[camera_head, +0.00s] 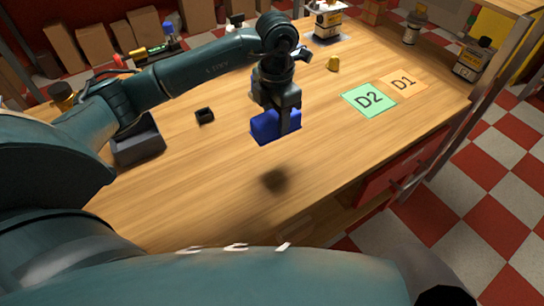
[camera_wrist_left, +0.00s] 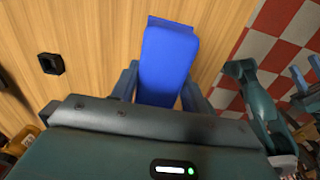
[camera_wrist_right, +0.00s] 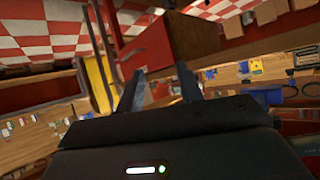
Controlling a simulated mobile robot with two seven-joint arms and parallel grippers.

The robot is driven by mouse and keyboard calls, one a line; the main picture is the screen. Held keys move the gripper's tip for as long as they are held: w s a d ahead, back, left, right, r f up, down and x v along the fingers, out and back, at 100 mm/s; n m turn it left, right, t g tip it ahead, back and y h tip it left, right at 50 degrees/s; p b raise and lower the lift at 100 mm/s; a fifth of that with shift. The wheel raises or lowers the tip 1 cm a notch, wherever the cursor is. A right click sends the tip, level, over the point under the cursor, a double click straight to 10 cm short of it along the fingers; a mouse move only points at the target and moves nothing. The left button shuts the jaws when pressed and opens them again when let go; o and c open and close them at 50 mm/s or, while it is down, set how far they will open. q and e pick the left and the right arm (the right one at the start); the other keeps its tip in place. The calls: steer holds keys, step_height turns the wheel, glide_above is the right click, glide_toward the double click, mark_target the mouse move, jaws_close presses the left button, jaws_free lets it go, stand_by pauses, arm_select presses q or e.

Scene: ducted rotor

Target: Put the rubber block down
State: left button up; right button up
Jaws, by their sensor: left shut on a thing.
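The blue rubber block (camera_head: 275,126) is held by my left gripper (camera_head: 277,108) above the wooden table (camera_head: 215,175). A dark shadow lies on the wood below it, apart from it. In the left wrist view the block (camera_wrist_left: 167,60) sits between the two fingers of my left gripper (camera_wrist_left: 160,85), which is shut on it. My right gripper (camera_wrist_right: 160,90) shows in the right wrist view with its fingers apart and nothing between them. It points toward a red cabinet and the checkered floor.
A green D2 mat (camera_head: 369,100) and an orange D1 mat (camera_head: 404,83) lie to the right. Bottles (camera_head: 473,60) stand near the right edge. The front middle is clear.

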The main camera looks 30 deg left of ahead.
arm_select(q)
steer(key=shift+s+a+f+b, duration=0.15)
steer(key=shift+a+b, duration=0.2)
steer(key=shift+b, duration=0.25)
steer(key=shift+f, duration=0.25)
step_height(320, 180, down, 5)
steer(key=shift+s+f, duration=0.1)
steer(key=shift+f, duration=0.05)
step_height(320, 180, down, 4)
steer(key=shift+f+p, duration=0.1)
steer(key=shift+p, duration=0.2)
arm_select(e)
steer(key=shift+a+f, duration=0.1)
steer(key=shift+f, duration=0.1)
arm_select(q)
steer(key=shift+f, duration=0.2)
steer(key=o, duration=1.1)
steer(key=shift+c, duration=0.2)
arm_select(e)
steer(key=shift+w, duration=0.1)
